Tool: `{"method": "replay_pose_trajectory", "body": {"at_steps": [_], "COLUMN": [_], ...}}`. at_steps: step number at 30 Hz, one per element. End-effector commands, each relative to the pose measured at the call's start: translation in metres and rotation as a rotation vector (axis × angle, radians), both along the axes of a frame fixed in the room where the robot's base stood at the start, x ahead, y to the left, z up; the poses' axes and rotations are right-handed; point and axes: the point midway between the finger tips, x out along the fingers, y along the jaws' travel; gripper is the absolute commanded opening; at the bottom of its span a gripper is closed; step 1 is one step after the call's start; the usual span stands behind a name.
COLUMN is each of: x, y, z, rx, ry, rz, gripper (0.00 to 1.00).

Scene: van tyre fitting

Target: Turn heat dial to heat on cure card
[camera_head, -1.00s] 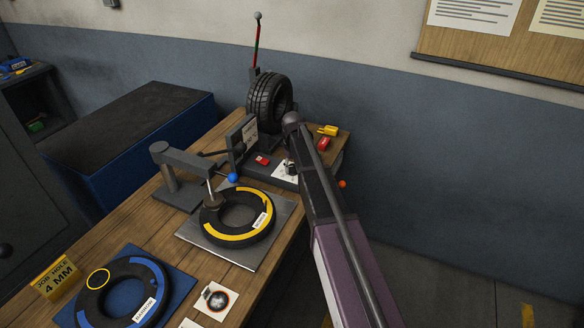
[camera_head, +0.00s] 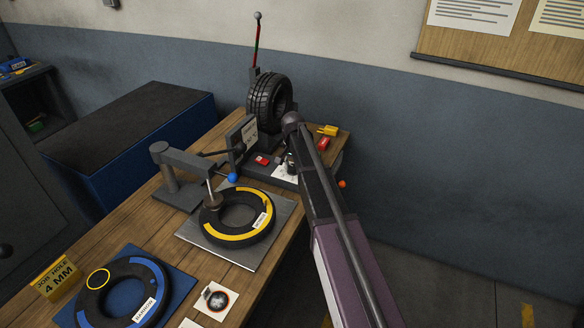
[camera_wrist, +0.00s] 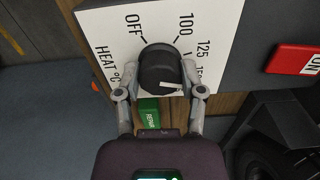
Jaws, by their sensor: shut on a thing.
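The heat dial (camera_wrist: 160,68) is a round black knob with a white pointer line, on a white plate (camera_wrist: 100,18) marked OFF, 100, 125, 150 and HEAT °C. In the wrist view its pointer lies toward the right, near the 150 mark. My gripper (camera_wrist: 158,92) has its two grey fingers on either side of the knob and is shut on it. In the head view my arm covers most of the dial, and the white plate (camera_head: 284,173) shows just left of it. I cannot make out a cure card for certain.
A red ON switch (camera_wrist: 294,59) is right of the dial plate. A green block marked REPAIR (camera_wrist: 149,112) lies below the knob. On the bench, a yellow-marked tyre (camera_head: 238,238) sits under a press arm (camera_head: 185,158). A tyre (camera_head: 270,102) stands behind.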

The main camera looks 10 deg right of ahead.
Motion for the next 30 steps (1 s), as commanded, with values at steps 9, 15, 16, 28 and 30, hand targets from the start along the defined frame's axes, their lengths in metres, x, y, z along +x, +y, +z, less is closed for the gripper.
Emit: {"method": "replay_pose_trajectory", "body": {"at_steps": [9,15,16,28,30], "x": [0.0036,0.0036,0.0036,0.0032,0.0025], "y": [0.0004,0.0006,0.0006,0.0008,0.0007], "z": [0.0004,0.0004,0.0004,0.0003,0.0003], "rx": [0.001,0.001,0.001,0.001,0.001], "ry": [-0.007,-0.006,-0.006,-0.006,-0.005], "rz": [-0.14,-0.162,-0.163,-0.161,-0.161], "gripper": [0.04,0.04,0.04,0.86,0.86]}}
